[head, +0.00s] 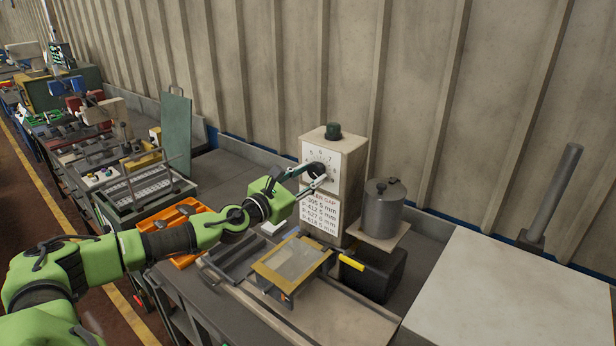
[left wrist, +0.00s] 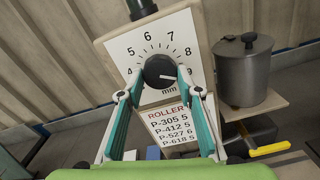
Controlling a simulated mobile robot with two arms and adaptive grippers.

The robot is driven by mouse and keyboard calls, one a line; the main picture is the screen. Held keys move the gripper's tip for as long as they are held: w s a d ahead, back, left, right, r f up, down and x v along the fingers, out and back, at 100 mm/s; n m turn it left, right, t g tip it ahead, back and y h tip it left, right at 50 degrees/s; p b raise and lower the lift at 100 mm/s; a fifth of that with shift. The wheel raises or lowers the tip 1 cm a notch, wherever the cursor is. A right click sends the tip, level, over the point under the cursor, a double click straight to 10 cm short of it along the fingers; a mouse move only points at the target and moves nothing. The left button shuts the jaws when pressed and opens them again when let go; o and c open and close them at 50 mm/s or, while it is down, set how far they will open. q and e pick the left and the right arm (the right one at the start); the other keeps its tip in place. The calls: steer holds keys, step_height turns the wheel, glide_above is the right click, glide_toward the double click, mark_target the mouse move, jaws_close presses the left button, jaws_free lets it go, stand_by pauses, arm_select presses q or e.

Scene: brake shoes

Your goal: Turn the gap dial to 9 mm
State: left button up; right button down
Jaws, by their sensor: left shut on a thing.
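The gap dial is a black round knob (head: 316,169) on the white scale face of a beige box (head: 352,168). In the left wrist view the knob (left wrist: 159,68) sits between the fingertips of my left gripper (left wrist: 160,76), which is shut on it from both sides. A pale pointer mark on the knob points right and slightly down, towards that finger. In the head view my left gripper (head: 311,178) reaches the dial from the left. My right gripper is not in view.
A roller gap label (left wrist: 172,126) is below the dial. A grey lidded pot (head: 383,208) stands on a shelf to the right. A yellow handle (head: 351,262) sticks out below. A framed panel (head: 291,260) and orange tray (head: 181,222) lie in front and left.

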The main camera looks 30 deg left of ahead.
arm_select(q)
steer(key=o, duration=1.1)
steer(key=shift+w+a+r, duration=0.1)
steer(key=shift+a+r, duration=0.05)
steer(key=shift+r, duration=0.3)
steer(key=shift+c, duration=0.2)
steer(key=shift+o, duration=0.3)
steer(key=shift+f, duration=0.35)
steer(key=shift+s+f, duration=0.1)
steer(key=shift+s, duration=0.35)
steer(key=s, duration=1.1)
steer(key=shift+a, duration=0.3)
steer(key=shift+w, duration=0.1)
